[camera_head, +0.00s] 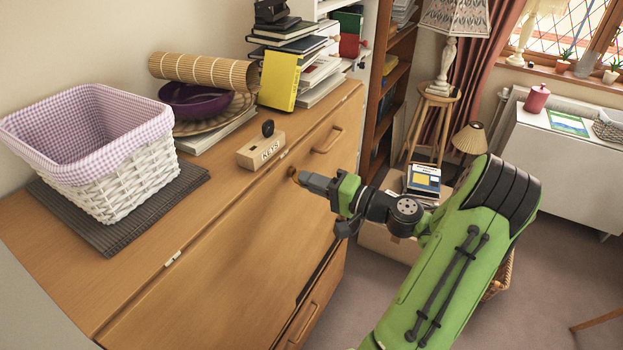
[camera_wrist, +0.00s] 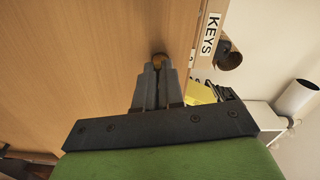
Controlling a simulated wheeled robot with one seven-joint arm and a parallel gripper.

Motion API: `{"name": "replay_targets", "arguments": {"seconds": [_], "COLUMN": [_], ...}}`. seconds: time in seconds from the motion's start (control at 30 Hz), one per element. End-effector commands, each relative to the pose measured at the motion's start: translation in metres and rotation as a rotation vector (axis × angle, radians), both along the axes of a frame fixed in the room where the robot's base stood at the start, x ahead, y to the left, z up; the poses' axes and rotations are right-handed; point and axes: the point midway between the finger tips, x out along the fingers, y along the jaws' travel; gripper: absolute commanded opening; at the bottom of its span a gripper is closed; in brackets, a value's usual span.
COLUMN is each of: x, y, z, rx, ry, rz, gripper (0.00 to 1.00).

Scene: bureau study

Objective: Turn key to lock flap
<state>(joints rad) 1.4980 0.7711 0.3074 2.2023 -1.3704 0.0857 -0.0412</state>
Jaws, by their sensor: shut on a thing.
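The bureau flap (camera_head: 255,215) is a brown wooden panel, closed up against the bureau body. My gripper (camera_head: 303,178) reaches its upper edge area from the right. In the wrist view my gripper (camera_wrist: 158,68) has its grey fingers together at a small round brass-brown piece (camera_wrist: 160,59) on the wood. This looks like the key or its lock fitting, and it also shows as a small brown spot in the head view (camera_head: 291,172). The fingers hide most of it, so its turn angle cannot be told.
A wooden KEYS block (camera_head: 261,151) stands on the bureau top close above my gripper. A white wicker basket (camera_head: 120,185), a yellow book (camera_head: 279,80) and a purple bowl (camera_head: 190,100) are also on top. A wooden handle (camera_head: 328,140) sits on the front.

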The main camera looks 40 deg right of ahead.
Motion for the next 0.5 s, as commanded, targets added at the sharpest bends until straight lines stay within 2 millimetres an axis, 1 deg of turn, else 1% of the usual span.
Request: {"name": "replay_targets", "arguments": {"seconds": [0.5], "x": [0.0], "y": [0.0001], "z": [0.0019], "rx": [0.106], "ry": [0.037], "rz": [0.0], "gripper": [0.0]}}
